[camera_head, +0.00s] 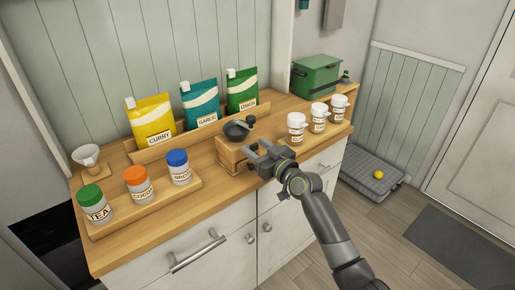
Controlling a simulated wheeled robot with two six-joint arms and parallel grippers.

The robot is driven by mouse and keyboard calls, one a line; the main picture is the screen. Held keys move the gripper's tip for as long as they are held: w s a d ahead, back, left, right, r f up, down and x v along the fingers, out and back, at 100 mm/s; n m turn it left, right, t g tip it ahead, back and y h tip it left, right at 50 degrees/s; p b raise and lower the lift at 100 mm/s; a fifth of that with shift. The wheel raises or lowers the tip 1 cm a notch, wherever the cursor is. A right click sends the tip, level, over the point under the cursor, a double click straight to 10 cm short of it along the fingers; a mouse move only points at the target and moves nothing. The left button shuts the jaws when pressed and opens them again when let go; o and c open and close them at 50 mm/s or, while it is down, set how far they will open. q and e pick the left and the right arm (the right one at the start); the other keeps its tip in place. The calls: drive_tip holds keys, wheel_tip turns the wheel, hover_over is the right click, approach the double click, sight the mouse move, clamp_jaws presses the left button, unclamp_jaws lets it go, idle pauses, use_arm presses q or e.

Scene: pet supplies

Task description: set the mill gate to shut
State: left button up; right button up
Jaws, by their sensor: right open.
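The mill (236,150) stands on the wooden counter, a small wooden box with a dark bowl-like top and a dark knob or handle above it. My right gripper (257,152) is open at the mill's right front side, its fingers pointing toward it. I cannot tell whether they touch the mill. The gripper hides part of the mill's right side. The gate and its setting are too small or hidden to make out. My left gripper is not in view.
Yellow, teal and green pouches (203,100) stand in a rack behind the mill. Jars labelled TEA (95,205), COCOA and BROTH stand on a board at left. White-lidded jars (297,128) and a green box (316,77) are at right. A white funnel-like cup (88,157) stands far left.

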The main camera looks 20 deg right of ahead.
drive_tip(key=shift+c, duration=0.5)
clamp_jaws()
drive_tip(key=shift+w+a+f+b, duration=0.1)
drive_tip(key=shift+w+a+b, duration=0.05)
drive_tip(key=shift+w+b, duration=0.25)
drive_tip(key=shift+b+x, duration=0.7)
drive_tip(key=shift+x, duration=0.15)
drive_tip(key=shift+w, duration=0.15)
drive_tip(key=shift+o, duration=0.5)
unclamp_jaws()
